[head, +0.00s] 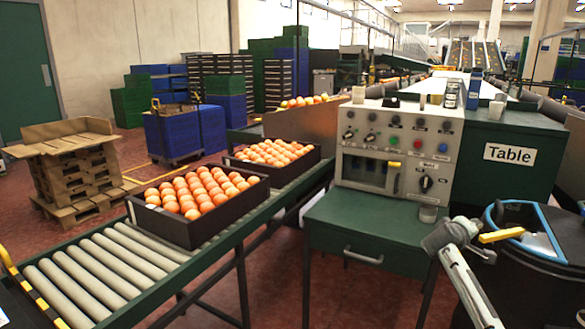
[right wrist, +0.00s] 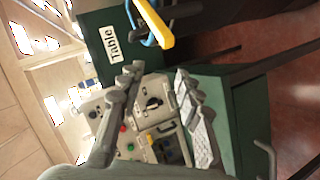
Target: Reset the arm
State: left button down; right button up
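My right arm comes in at the lower right of the head view, and its gripper (head: 452,234) hangs in front of the green cabinet, beside the dark bin. In the right wrist view the two fingers of the right gripper (right wrist: 157,72) are spread apart with nothing between them. The control panel (right wrist: 152,105) shows behind the fingers, at some distance. My left gripper is not in view.
A dark bin with a blue rim (head: 547,220) and a yellow handle (head: 501,236) stands close to my right gripper. The control panel (head: 398,137) stands above the green cabinet (head: 368,232).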

jog(key=w+a+f+m+y, duration=0.2)
jog(key=w+a+f+y, duration=0.1)
jog(key=a+f+y, duration=0.55)
jog(key=s+a+f, duration=0.5)
jog(key=s+f, duration=0.1)
jog(key=f, duration=0.2)
jog(key=s+a+f+g, duration=0.1)
jog(key=s+a+f, duration=0.2)
jog(key=s+f, duration=0.45)
jog(key=s+a+f+g, duration=0.25)
jog(key=s+f, duration=0.35)
jog(key=s, duration=0.3)
jog(key=s+a+f, duration=0.1)
jog(key=s+f, duration=0.1)
jog(key=s, duration=0.5)
jog(key=s+a+f+g+y, duration=0.1)
jog(key=s+a+f, duration=0.1)
jog(key=s, duration=0.5)
jog(key=s+a+f+g, duration=0.1)
jog(key=s+a+f, duration=0.1)
jog(key=s+f, duration=0.2)
jog(key=s, duration=0.3)
jog(key=shift+a+n, duration=0.25)
jog(key=shift+n, duration=0.15)
jog(key=shift+s+f+y, duration=0.1)
jog(key=shift+y, duration=0.25)
